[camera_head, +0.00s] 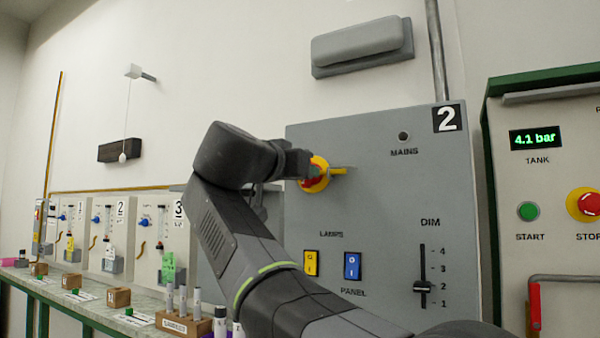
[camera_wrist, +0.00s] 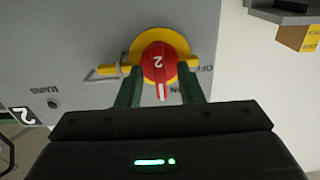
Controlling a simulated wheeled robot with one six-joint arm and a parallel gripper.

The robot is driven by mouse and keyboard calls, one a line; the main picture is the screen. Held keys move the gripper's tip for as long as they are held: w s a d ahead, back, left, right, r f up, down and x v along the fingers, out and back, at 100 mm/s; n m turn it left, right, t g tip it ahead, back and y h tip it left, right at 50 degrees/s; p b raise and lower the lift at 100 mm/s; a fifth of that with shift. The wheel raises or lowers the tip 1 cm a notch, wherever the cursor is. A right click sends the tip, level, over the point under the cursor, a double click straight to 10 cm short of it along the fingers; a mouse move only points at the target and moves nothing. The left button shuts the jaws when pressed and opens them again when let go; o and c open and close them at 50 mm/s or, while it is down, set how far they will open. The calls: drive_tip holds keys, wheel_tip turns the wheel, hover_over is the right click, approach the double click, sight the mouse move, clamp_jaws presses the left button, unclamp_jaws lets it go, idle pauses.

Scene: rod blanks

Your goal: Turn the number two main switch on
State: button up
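The number two main switch is a red knob marked 2 on a yellow disc (camera_wrist: 160,62), on the grey panel (camera_head: 380,220) with the 2 plate (camera_head: 447,118). It also shows in the head view (camera_head: 316,175), partly hidden by my gripper (camera_head: 303,164). In the wrist view, upside down, my gripper (camera_wrist: 160,80) is open, a finger on each side of the knob. I cannot tell whether they touch it. The knob's white line points toward the gripper, near a partly hidden label ending in N. OFF lies to the right there. The MAINS lamp (camera_head: 403,136) looks dark.
A yellow rocker (camera_head: 311,263), a blue rocker (camera_head: 352,266) and the DIM slider (camera_head: 423,287) sit lower on the panel. A tank panel (camera_head: 548,190) stands at the right. A bench with rod holders (camera_head: 185,324) runs along the left. A thin bar crosses the switch.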

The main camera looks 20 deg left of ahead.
drive_tip(key=s+a, duration=0.1)
drive_tip(key=s, duration=1.2)
drive_tip(key=shift+s, duration=0.4)
drive_tip(key=shift+w, duration=0.15)
drive_tip(key=w+d, duration=0.1)
drive_tip(key=w, duration=1.2)
drive_tip(key=shift+w, duration=0.25)
